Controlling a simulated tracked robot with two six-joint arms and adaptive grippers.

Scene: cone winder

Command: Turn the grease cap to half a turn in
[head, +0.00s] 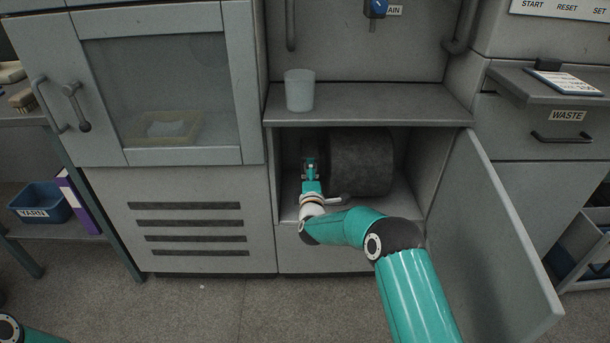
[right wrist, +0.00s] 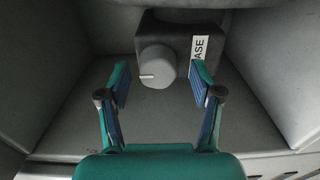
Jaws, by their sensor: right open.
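The grease cap (right wrist: 157,67) is a round grey knob on the front of a dark block (right wrist: 185,35) in the right wrist view. A white mark on its face points left. A white label on the block, partly cut off, reads "ASE". My right gripper (right wrist: 161,84) is open, with one blue-padded finger on each side of the cap's lower part; neither finger appears to touch it. In the head view my right gripper (head: 310,166) is inside the open lower compartment, and the cap cannot be made out there. My left gripper is out of view.
The compartment door (head: 495,240) hangs open on the right. A dark drum (head: 361,160) fills much of the compartment beside my gripper. A shelf (head: 400,103) above bears a pale cup (head: 299,90). The compartment walls are close around the gripper.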

